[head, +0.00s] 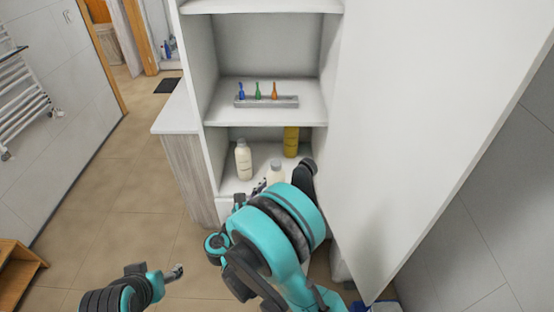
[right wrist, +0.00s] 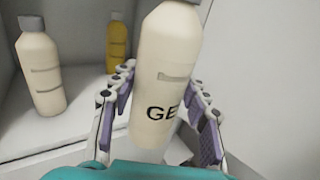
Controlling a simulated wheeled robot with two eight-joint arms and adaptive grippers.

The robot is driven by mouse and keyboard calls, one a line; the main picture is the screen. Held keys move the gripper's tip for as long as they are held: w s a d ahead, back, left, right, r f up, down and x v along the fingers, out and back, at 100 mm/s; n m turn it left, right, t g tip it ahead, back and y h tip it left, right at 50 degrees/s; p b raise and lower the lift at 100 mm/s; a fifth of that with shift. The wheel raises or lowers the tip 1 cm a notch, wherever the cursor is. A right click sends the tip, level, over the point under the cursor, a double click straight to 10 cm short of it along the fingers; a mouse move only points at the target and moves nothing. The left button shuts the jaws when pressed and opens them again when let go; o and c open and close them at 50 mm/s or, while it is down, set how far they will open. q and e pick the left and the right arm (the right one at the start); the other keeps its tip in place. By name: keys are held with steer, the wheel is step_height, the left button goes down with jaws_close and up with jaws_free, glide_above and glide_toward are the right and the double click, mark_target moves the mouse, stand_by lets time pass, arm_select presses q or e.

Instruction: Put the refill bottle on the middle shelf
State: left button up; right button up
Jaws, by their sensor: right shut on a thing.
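A cream bottle with a grey cap and the letters "GE" (right wrist: 165,75) stands between the fingers of my right gripper (right wrist: 160,118), which is shut on it. In the head view this bottle (head: 275,173) shows at the lower compartment's front, partly hidden by my right arm. A second cream bottle (head: 243,160) stands to its left, and a yellow bottle (head: 291,141) stands farther back. No label reading "refill" is legible. The middle shelf (head: 222,114) is above them. My left gripper (head: 176,272) is low at the left, too small to read.
A grey rack (head: 266,102) with blue, green and orange items stands on the middle shelf; there is bare surface in front of it. A large white door panel (head: 420,110) is at the right. A low counter (head: 178,113) adjoins the cabinet's left side.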

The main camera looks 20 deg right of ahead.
steer(key=w+d+b, duration=0.1)
steer(key=w+d, duration=0.1)
steer(key=w, duration=0.6)
steer(key=w+d+b, duration=0.2)
steer(key=w+d, duration=0.1)
steer(key=w, duration=0.6)
step_height(320, 180, down, 7)
steer(key=shift+w+b, duration=0.15)
steer(key=shift+b, duration=1.1)
steer(key=shift+w+f, duration=0.1)
steer(key=shift+f, duration=0.05)
steer(key=shift+r, duration=0.2)
